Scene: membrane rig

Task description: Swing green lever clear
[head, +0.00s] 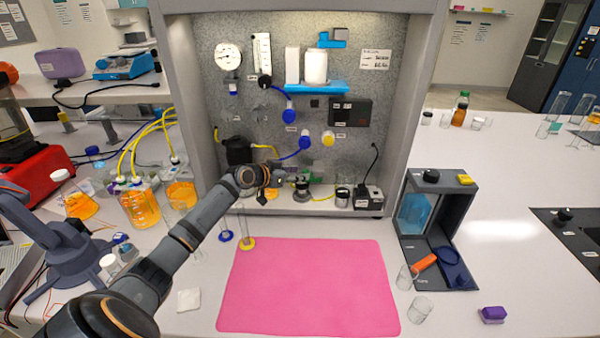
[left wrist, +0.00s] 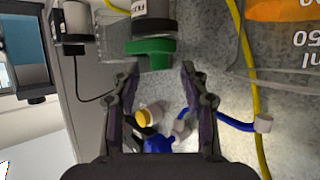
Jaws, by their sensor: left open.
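The green lever (left wrist: 150,52) shows in the left wrist view, at the top middle, on the end of a dark and pale cylindrical body (left wrist: 152,18). My left gripper (left wrist: 160,72) is open, with one finger on each side just below the lever in the picture. Nothing is held between the fingers, and I cannot tell whether either touches the lever. In the head view my left gripper (head: 284,180) is inside the lower part of the rig, in front of the back panel. My right gripper is in neither view.
A yellow knob (head: 328,139) and blue fittings (head: 305,143) are on the panel (head: 225,100). A black box (head: 369,197) stands at the rig's lower right. Yellow tubing (left wrist: 258,120) runs beside the gripper.

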